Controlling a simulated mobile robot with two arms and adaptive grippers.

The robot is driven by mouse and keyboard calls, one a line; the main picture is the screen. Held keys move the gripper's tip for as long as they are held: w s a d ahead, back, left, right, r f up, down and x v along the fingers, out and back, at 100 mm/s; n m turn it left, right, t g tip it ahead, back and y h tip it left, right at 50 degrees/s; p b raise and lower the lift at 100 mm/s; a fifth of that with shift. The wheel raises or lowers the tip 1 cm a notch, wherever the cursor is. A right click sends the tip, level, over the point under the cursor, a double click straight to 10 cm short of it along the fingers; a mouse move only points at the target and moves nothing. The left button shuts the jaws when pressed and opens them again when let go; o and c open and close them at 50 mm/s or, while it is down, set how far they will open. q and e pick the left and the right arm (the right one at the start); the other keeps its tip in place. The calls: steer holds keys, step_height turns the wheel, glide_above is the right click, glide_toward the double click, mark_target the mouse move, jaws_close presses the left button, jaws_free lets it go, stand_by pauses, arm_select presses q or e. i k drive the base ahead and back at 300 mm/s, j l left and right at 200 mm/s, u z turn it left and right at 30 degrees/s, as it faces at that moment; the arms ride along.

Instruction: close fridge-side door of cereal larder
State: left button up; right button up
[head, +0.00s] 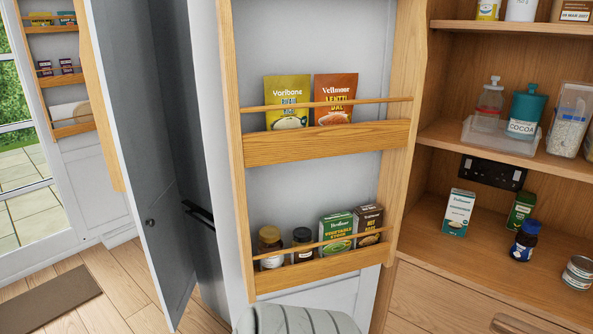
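The larder (470,170) stands open on the right, with wooden shelves of food. A white door (310,55) with a wooden door rack (330,140) on its inner face stands open beside the larder's left side, next to the dark grey appliance. The rack holds two pouches above, a yellow one (288,102) and an orange-brown one (335,98), and jars and boxes below, including a green box (336,230). The door's lower edge is cut off.
A grey-blue panel (135,150) with a small knob stands open left of the door, beside a dark grey appliance (203,240). Another rack (60,70) is at far left, by glazed doors. Wooden floor (130,275) and a brown mat (50,300) are lower left.

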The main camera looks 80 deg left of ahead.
mark_target(287, 179)
steer(key=k+j, duration=0.2)
steer(key=j, duration=0.25)
steer(key=k+j, duration=0.2)
steer(key=j, duration=0.2)
steer(key=k+j, duration=0.15)
steer(key=j, duration=0.3)
steer(key=k+j, duration=0.2)
steer(key=j, duration=0.25)
steer(key=k+j, duration=0.2)
steer(key=j, duration=0.25)
steer(key=k+j, duration=0.2)
steer(key=j, duration=0.2)
steer(key=k+j, duration=0.15)
steer(key=j, duration=0.3)
steer(key=k+j, duration=0.2)
steer(key=j, duration=0.25)
